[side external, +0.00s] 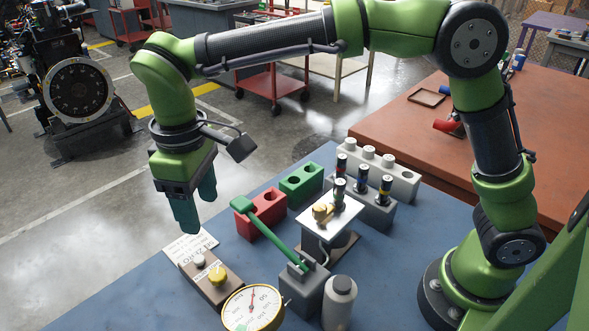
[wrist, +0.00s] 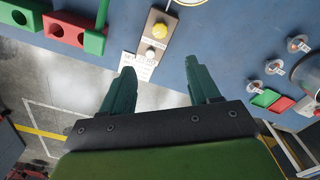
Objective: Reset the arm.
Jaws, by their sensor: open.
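My gripper (side external: 188,208) hangs pointing down in the side view, in the air by the left edge of the blue table (side external: 120,290). Its two dark green fingers are apart in the wrist view (wrist: 160,75), with nothing between them. A brown panel (side external: 226,290) with a yellow knob (side external: 217,275) and a white button lies on the table near the gripper. A white label sheet (side external: 190,246) lies beside the panel. In the wrist view the panel (wrist: 144,58) is ahead of the fingertips.
A green lever (side external: 272,234) rises from a grey base and leans toward a red block (side external: 262,213). Floor is open at left.

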